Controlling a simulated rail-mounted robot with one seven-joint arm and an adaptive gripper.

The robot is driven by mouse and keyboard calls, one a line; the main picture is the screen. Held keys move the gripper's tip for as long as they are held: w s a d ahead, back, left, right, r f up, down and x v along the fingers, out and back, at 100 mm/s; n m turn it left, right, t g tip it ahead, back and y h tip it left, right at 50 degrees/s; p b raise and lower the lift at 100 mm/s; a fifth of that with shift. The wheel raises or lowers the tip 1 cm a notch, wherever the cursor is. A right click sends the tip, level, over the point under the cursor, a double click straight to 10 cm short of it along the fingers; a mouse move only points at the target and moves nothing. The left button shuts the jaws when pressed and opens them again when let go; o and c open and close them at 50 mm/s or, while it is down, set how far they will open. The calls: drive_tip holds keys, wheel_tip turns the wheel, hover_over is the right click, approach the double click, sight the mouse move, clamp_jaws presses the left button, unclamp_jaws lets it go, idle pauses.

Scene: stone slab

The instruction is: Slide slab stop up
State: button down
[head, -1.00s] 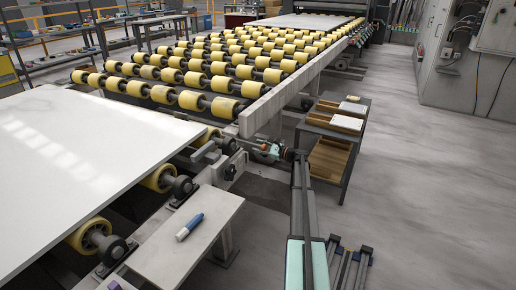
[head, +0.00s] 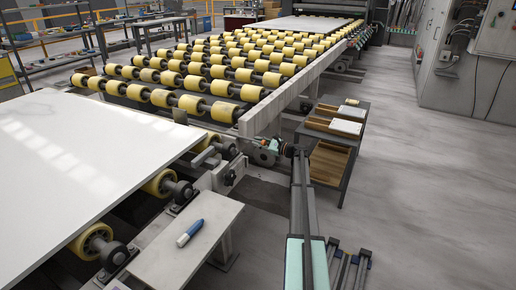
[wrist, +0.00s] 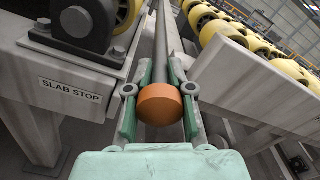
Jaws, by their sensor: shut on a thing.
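The orange knob (wrist: 160,103) sits on the end of a grey rod (wrist: 160,45) in the wrist view. My gripper (wrist: 159,100) has its two green fingers closed around it, one on each side. A plate labelled SLAB STOP (wrist: 70,90) is on the grey frame to the left. In the head view, my gripper (head: 264,153) is low beside the frame, between the slab table and the roller conveyor. The knob is not clear there.
Yellow rollers (head: 210,88) fill the conveyor behind. A grey side shelf (head: 190,245) with a blue and white bottle (head: 190,232) is at the front. A cart with wooden trays (head: 331,160) stands right of my gripper. The floor at right is clear.

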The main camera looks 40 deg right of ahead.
drive_tip(key=shift+s+d+r, duration=0.15)
drive_tip(key=shift+s+r, duration=0.1)
drive_tip(key=shift+r, duration=0.05)
drive_tip(key=c, duration=1.2)
unclamp_jaws()
drive_tip(key=shift+c, duration=0.2)
drive_tip(key=shift+o, duration=0.5)
drive_tip(key=shift+s+d+r, duration=0.1)
drive_tip(key=shift+s+d, duration=0.05)
drive_tip(key=shift+d, duration=0.05)
drive_tip(key=v, duration=1.2)
